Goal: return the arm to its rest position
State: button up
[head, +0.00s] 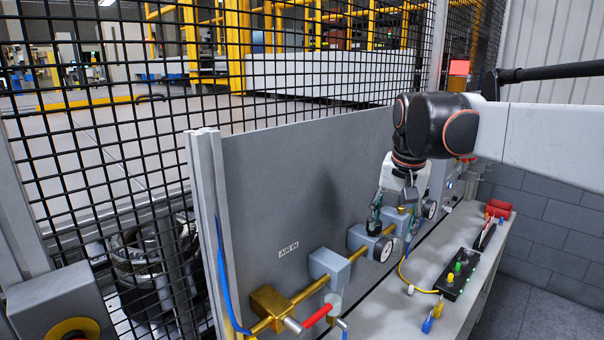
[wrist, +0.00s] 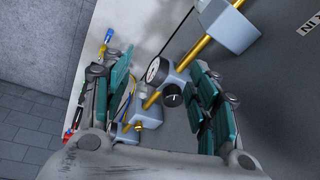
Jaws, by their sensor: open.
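My gripper (head: 394,218) hangs from my white and black arm, in front of the grey panel (head: 290,180). It points down over the brass air line with its grey blocks and gauges. In the wrist view my gripper (wrist: 168,92) shows two teal-padded fingers spread wide apart, with nothing held between them.
A red-handled valve (head: 318,316) stands at the near end of the line. A black button box (head: 458,272), yellow and blue tags (head: 433,317) and a red container (head: 499,208) are on the bench. Black mesh fencing (head: 110,130) stands behind and left.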

jog(key=s+f+n+t+b, duration=0.4)
jog(key=s+f+b, duration=0.8)
jog(key=s+f, duration=1.2)
notch_tip(320, 180, down, 2)
jog(key=shift+n+b, duration=0.3)
jog(key=shift+n, duration=0.4)
dwell(2.8)
